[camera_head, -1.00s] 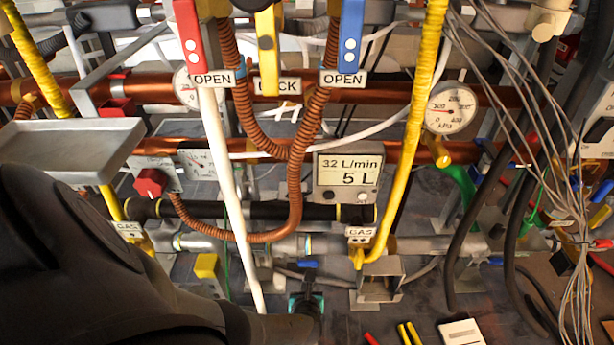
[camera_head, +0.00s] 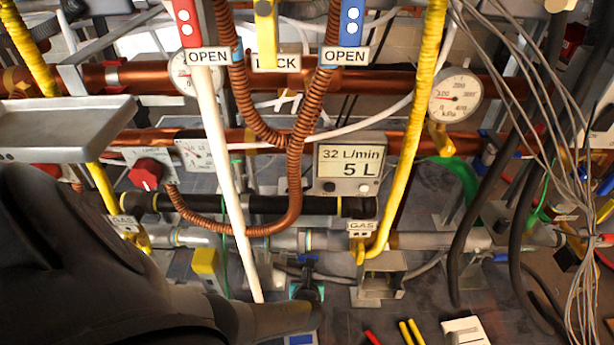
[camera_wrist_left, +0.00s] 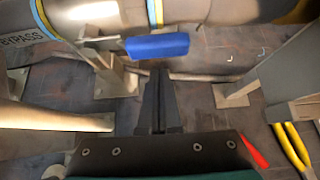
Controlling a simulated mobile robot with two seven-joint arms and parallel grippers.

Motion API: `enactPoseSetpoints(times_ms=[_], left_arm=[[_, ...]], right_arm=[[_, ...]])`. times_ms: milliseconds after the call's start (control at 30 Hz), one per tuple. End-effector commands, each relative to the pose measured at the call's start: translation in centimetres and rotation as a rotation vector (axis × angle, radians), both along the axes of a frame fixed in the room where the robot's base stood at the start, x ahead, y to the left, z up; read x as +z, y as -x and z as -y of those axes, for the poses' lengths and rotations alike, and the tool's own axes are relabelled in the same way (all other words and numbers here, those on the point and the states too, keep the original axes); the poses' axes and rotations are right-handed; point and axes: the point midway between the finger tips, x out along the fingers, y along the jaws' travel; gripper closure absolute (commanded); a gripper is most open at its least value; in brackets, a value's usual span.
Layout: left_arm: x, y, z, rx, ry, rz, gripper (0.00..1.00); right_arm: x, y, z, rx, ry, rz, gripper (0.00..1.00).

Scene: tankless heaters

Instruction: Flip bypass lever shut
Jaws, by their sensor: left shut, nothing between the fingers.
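The bypass lever has a blue handle (camera_wrist_left: 157,45) on a metal stem, under a grey pipe marked BYPASS (camera_wrist_left: 22,37) in the left wrist view. The handle lies roughly crosswise in that view, close to level. In the head view the lever (camera_head: 308,257) is a small blue piece below the grey pipe. My left gripper (camera_wrist_left: 159,75) is shut and empty, its dark fingers pointing up at the handle from just below. Whether the tips touch it I cannot tell. In the head view my left gripper (camera_head: 308,276) is small and partly hidden by my arm.
A white pipe (camera_head: 230,180) slants down just left of my gripper. A metal bracket (camera_head: 382,275) and a yellow gas hose (camera_head: 410,150) stand to the right. A flow display (camera_head: 348,167) reads 32 L/min, 5 L. Pliers (camera_head: 410,333) lie at the lower right.

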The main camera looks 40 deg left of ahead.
Motion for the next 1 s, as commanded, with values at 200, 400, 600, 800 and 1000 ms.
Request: enactPoseSetpoints(times_ms=[200,400,600,800,1000], left_arm=[[1.3,0.0,-0.1,0.0,0.001,0.001,1.0],[2.2,0.1,0.0,-0.001,0.001,0.0,1.0],[2.6,0.1,-0.1,0.0,-0.001,-0.002,1.0],[2.7,0.1,0.0,0.0,0.0,-0.003,1.0],[2.7,0.1,0.0,-0.001,0.0,-0.003,1.0]], right_arm=[[0.0,0.0,0.0,0.0,0.0,0.0,0.5],[0.0,0.0,0.0,-0.001,0.0,0.0,0.5],[0.0,0.0,0.0,-0.001,0.0,-0.001,0.5],[0.0,0.0,0.0,-0.001,0.0,-0.001,0.5],[0.0,0.0,0.0,0.0,0.002,-0.003,0.5]])
